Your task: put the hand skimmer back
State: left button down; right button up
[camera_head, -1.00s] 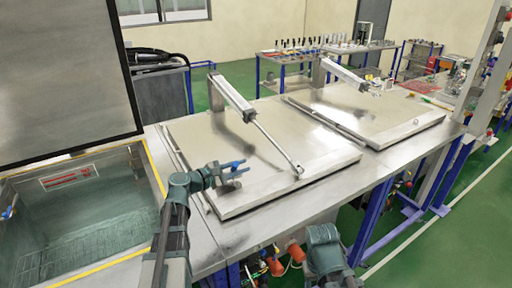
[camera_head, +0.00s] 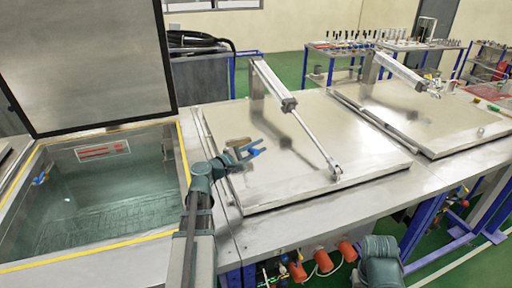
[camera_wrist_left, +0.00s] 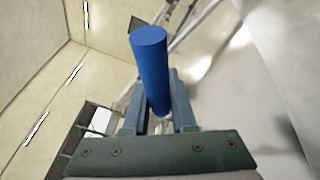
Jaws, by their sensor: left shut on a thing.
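My left gripper (camera_head: 243,154) is shut on a blue cylindrical handle, which I take for the hand skimmer (camera_head: 256,151). It is above the left part of the nearer closed lid (camera_head: 300,150). In the left wrist view the blue handle (camera_wrist_left: 150,62) stands up between the two fingers (camera_wrist_left: 157,105). The rest of the skimmer is not clear; a small grey-brown patch (camera_head: 238,142) shows just behind the gripper in the head view. My right gripper is out of view; only part of my right arm shows at the bottom right.
An open tank (camera_head: 100,205) with a yellow rim and greenish liquid is on the left, its dark-edged lid (camera_head: 90,65) raised. A small blue item (camera_head: 42,177) is at its left wall. A pneumatic cylinder (camera_head: 275,88) and rod cross the nearer lid. A second closed lid (camera_head: 420,110) lies right.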

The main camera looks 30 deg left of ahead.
pick_arm(q)
jog(key=w+a+f+b, duration=0.1)
jog(key=w, duration=0.4)
jog(key=w+a+f+b, duration=0.1)
jog(key=w+f+b, duration=0.1)
jog(key=w, duration=0.3)
jog(key=w+a+f+b, duration=0.1)
jog(key=w+f+b, duration=0.1)
jog(key=w, duration=0.3)
jog(key=shift+w+a+f, duration=0.15)
jog(key=shift+w, duration=0.1)
jog(key=c, duration=0.7)
grip_release()
jog(key=shift+c, duration=0.2)
